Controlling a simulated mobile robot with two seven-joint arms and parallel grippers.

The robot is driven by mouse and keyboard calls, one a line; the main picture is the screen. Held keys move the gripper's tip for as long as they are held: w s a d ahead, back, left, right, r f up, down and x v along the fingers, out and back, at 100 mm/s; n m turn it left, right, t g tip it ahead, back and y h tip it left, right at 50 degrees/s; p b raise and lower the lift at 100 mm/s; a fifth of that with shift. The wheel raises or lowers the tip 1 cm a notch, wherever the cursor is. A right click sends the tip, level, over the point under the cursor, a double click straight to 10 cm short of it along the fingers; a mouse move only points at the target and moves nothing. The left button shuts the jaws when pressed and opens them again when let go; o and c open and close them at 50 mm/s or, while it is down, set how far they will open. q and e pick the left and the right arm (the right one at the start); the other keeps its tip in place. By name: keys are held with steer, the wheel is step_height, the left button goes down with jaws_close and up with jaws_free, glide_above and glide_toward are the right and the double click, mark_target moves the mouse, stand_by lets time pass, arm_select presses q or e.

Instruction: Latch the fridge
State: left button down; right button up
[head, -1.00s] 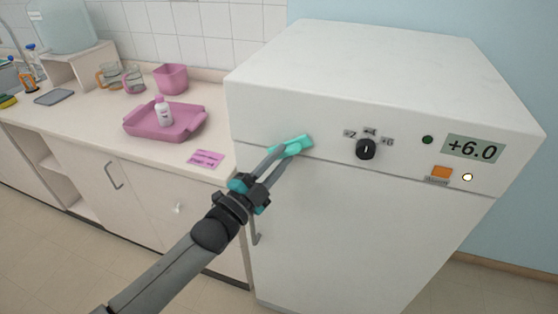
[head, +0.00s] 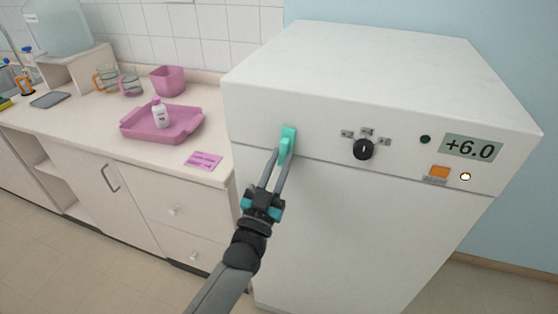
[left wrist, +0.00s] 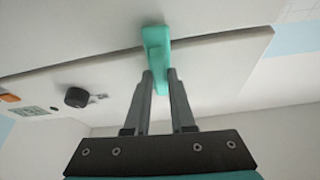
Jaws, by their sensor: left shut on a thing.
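The white fridge (head: 345,215) stands on the right with its door shut flush under the control panel. Its teal latch (head: 289,138) sits across the seam between panel and door and is upright, pointing down. My left gripper (head: 282,160) is shut on the lower end of the latch, coming from below. In the left wrist view the latch (left wrist: 156,42) lies at the tips of the two fingers (left wrist: 159,78). The door handle is hidden behind my left arm. My right gripper is not in view.
The panel holds a black knob (head: 363,149), an orange switch (head: 439,172) and a display (head: 471,149) reading +6.0. On the counter (head: 70,125) to the left are a pink tray (head: 185,128) with a white bottle (head: 159,113), a pink bin (head: 168,81) and glass jugs.

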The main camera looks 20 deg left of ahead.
arm_select(q)
steer(key=shift+n+y, duration=0.4)
steer(key=shift+n, duration=0.7)
steer(key=c, duration=0.8)
jaws_free()
steer(key=shift+o, duration=0.2)
steer(key=b+v, duration=0.1)
steer(key=v, duration=1.4)
steer(key=shift+s+d+f, duration=0.1)
steer(key=shift+f, duration=0.05)
